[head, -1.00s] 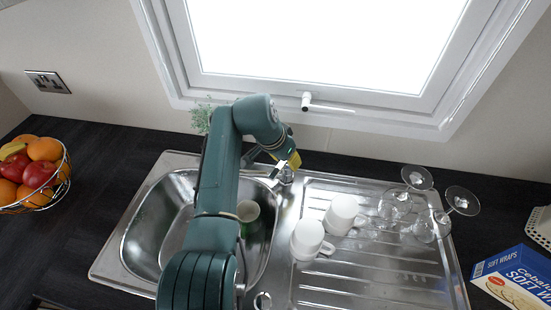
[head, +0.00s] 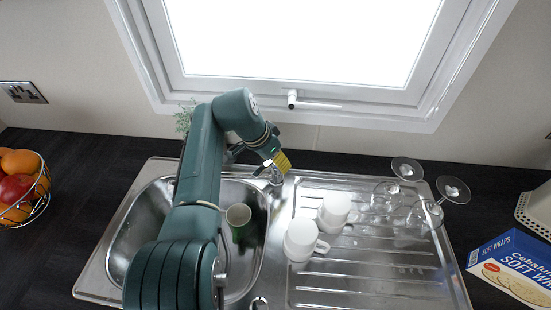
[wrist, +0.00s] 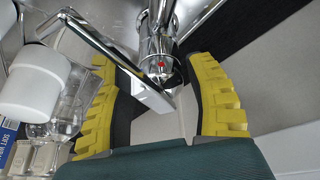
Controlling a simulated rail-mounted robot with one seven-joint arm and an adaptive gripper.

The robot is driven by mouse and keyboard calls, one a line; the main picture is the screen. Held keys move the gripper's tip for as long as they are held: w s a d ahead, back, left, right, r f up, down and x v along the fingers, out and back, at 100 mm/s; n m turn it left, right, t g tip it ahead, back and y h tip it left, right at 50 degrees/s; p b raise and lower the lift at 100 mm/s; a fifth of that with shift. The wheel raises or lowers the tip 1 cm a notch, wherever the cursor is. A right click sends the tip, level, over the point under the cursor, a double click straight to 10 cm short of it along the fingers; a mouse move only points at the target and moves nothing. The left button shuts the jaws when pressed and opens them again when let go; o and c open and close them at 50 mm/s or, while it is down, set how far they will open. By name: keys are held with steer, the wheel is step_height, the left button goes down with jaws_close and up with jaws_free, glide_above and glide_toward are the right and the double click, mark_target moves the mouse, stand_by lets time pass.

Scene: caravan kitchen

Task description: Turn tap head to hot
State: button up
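The chrome tap (head: 273,176) stands at the back of the sink, partly hidden by my gripper in the head view. In the wrist view the tap body (wrist: 158,40) carries a red dot, and a slim angled metal lever (wrist: 108,50) runs from the upper left to a pale block-like end by the tap head. My gripper (wrist: 152,64) has its two yellow ribbed fingers wide apart, one on each side of the tap head. Whether either finger touches the lever is unclear. The gripper's yellow finger also shows in the head view (head: 281,161), just above the tap.
A green cup (head: 239,217) is in the sink bowl. Two white mugs (head: 334,208) (head: 301,240) and several wine glasses (head: 425,214) are on the drainer (head: 375,275). A wraps box (head: 515,267) is at right, a fruit basket (head: 40,205) at left. The window is behind.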

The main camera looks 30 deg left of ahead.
steer(key=shift+o, duration=1)
steer(key=shift+r, duration=0.1)
